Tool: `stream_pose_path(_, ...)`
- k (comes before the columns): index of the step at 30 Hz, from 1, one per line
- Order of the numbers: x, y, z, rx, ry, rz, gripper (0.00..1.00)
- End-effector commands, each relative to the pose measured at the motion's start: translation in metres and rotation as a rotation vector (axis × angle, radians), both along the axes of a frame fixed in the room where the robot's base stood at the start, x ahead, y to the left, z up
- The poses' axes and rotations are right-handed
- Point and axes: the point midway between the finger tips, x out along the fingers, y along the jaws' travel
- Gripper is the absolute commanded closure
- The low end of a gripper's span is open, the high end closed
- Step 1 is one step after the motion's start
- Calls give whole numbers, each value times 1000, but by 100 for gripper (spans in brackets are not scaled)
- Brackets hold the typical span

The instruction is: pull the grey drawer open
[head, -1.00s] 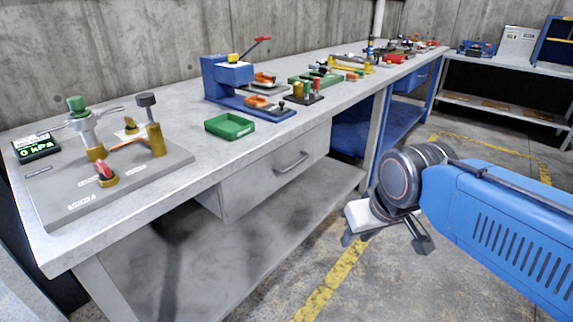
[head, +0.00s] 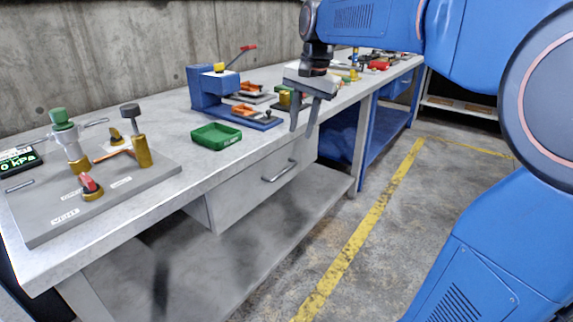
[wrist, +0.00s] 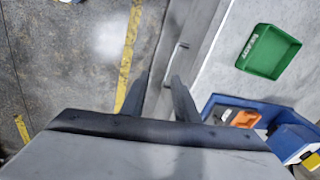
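The grey drawer (head: 245,189) sits under the grey workbench top and looks shut. Its bar handle (head: 279,171) is on the front face. The handle also shows in the wrist view (wrist: 179,56), just beyond my fingers. My gripper (head: 304,127) points down near the bench's front edge, to the right of the handle and above it in the head view. Its two fingers are apart with nothing between them. In the wrist view my gripper (wrist: 160,98) has its fingertips toward the drawer front, not touching the handle.
A green tray (head: 217,136) sits on the bench above the drawer. A blue press (head: 222,95) stands behind it. A panel with valves and a gauge (head: 90,190) is at the left. A lower shelf (head: 215,260) lies below. Floor with a yellow line (head: 352,245) is clear in front.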

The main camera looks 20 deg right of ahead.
Motion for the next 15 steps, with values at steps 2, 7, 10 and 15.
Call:
stream_pose_path(2,20,-1,4,16,18,-47,72)
stream_pose_path(7,43,-1,10,36,43,-112,72)
stream_pose_path(10,48,-1,10,40,48,-126,72)
stream_pose_path(15,50,0,-3,41,51,-129,72)
